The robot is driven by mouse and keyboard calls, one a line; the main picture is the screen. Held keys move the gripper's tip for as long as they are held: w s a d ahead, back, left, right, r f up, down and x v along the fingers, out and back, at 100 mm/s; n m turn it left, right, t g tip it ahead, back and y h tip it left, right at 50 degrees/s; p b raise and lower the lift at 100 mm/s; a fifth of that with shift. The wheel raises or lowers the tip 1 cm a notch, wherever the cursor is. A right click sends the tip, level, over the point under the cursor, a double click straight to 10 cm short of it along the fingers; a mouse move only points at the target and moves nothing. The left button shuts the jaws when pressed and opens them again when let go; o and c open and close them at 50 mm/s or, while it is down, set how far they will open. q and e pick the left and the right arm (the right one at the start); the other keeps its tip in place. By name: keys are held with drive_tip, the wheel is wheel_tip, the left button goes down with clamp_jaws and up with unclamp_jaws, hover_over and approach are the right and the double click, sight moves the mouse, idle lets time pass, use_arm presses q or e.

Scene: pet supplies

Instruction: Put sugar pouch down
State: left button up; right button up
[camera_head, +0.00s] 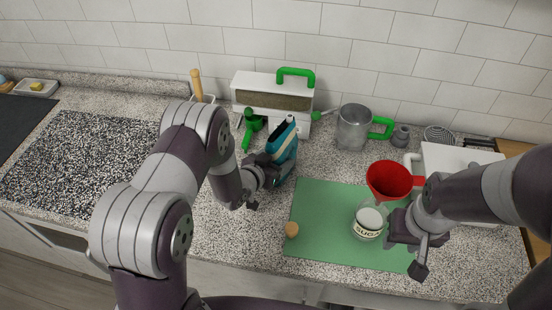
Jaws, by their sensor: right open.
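A teal pouch (284,158) with a white cap stands upright, slightly tilted, behind the green mat (317,197). My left gripper (262,181) is at its lower left side, touching or very close. The fingers are partly hidden, so I cannot tell whether they grip it. A clear jar (368,224) labelled as sugar, with white contents, stands on the mat. A red funnel (390,180) shows just above and behind the jar. My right gripper (408,238) is open, close to the jar's right side.
A round wooden stopper (291,230) lies at the mat's left edge. A white dispenser with a green handle (272,91), a green tool (252,124) and a metal jug (353,128) stand at the back. A white box (455,156) is at right. The mat's left half is mostly clear.

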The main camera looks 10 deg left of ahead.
use_arm(q)
drive_tip(key=o, duration=1.2)
drive_tip(key=shift+c, duration=0.2)
drive_tip(key=shift+r, duration=0.1)
drive_tip(key=s+a+r+n+g+y+b, duration=0.2)
drive_tip(key=s+a+r+g+y, duration=0.25)
drive_tip(key=s+a, duration=0.55)
drive_tip(key=s+d+r+n+g, duration=0.1)
drive_tip(key=s+r+g, duration=0.1)
drive_tip(key=s, duration=0.5)
drive_tip(key=s+d+r+n+g, duration=0.1)
drive_tip(key=s+d+r+g, duration=0.1)
drive_tip(key=s+g, duration=0.3)
drive_tip(key=shift+s+d+r, duration=0.15)
drive_tip(key=shift+s+r, duration=0.1)
drive_tip(key=shift+s, duration=0.9)
drive_tip(key=shift+y, duration=0.25)
